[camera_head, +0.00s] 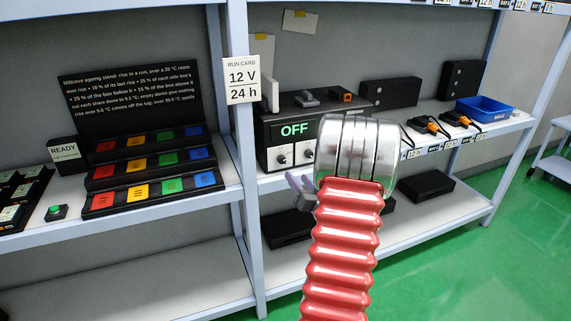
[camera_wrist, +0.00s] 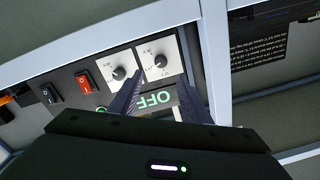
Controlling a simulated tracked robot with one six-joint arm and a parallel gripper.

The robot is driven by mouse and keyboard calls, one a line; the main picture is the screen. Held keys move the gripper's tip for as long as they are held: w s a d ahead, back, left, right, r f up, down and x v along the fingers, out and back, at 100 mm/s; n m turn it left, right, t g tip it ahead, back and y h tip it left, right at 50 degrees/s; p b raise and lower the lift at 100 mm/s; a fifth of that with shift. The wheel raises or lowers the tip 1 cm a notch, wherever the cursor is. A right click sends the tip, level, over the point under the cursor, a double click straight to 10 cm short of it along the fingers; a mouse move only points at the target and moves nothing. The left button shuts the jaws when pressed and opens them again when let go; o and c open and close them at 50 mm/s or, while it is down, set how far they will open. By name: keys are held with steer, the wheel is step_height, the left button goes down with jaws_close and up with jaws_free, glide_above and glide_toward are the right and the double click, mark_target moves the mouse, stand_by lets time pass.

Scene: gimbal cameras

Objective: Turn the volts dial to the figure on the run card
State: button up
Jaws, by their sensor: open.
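The run card (camera_head: 242,79) on the shelf post reads 12 V and 24 h. The dark supply unit (camera_head: 316,108) beside it shows a green OFF display (camera_head: 294,130). Below the display are two white dial plates with dark knobs, a left dial (camera_head: 282,159) and a right dial (camera_head: 308,153). Their labels are too small to read, so I cannot tell which is volts. In the wrist view the unit appears upside down, with one dial (camera_wrist: 161,62) between my open fingertips and the other dial (camera_wrist: 119,73) left of them. My gripper (camera_wrist: 163,72) seems empty; contact is unclear.
A red switch (camera_wrist: 84,83) and a black switch (camera_wrist: 48,93) sit beside the dials. Coloured blocks (camera_head: 150,170), a READY sign (camera_head: 64,153) and a green button (camera_head: 55,211) are on the left shelf. A blue tray (camera_head: 485,109) is at right.

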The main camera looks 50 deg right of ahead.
mark_target(283, 161)
steer(key=x, duration=1.1)
steer(key=shift+w, duration=0.2)
